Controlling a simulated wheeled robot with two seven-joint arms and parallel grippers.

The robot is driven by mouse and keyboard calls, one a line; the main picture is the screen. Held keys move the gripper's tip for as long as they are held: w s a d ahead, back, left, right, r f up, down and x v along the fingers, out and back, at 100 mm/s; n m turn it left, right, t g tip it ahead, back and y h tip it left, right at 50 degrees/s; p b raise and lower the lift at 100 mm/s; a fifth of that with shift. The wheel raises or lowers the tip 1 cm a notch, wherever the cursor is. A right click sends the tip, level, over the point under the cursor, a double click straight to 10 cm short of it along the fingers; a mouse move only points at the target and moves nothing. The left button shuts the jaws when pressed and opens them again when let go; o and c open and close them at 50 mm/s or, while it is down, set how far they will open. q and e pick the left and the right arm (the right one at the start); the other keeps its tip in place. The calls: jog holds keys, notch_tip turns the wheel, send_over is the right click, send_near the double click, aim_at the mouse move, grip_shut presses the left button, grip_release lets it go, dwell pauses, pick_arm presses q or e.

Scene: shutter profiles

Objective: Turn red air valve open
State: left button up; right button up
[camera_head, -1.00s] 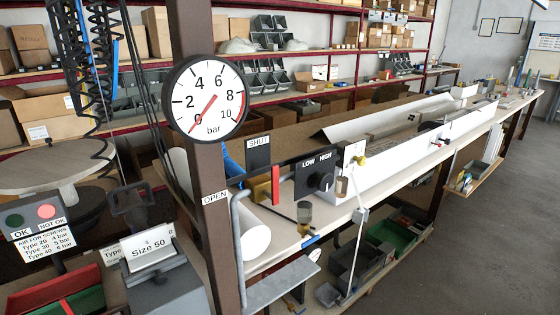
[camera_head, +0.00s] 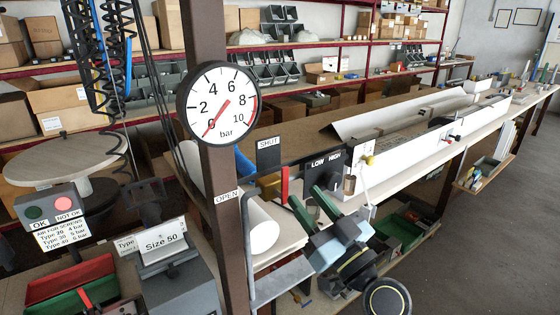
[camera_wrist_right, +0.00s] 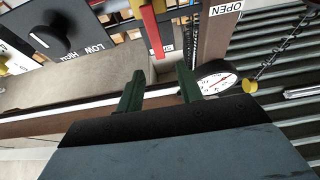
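In the right wrist view the red handle (camera_wrist_right: 151,28) is at the top, ahead of the fingers. My right gripper (camera_head: 305,197) is just right of and below the handle. Its two green fingers (camera_wrist_right: 160,84) are apart with nothing between them. The pressure gauge (camera_head: 218,103) has its red needle near 0 bar. My left gripper is not in view.
The LOW/HIGH knob (camera_head: 332,180) on its black panel is close behind my right gripper. The brown post (camera_head: 232,240) and grey bent pipe (camera_head: 252,250) stand to the left.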

aim_at(286, 173)
jog(key=p+x, duration=0.1)
jog(key=x, duration=0.9)
jog(key=shift+p, duration=0.4)
grip_shut()
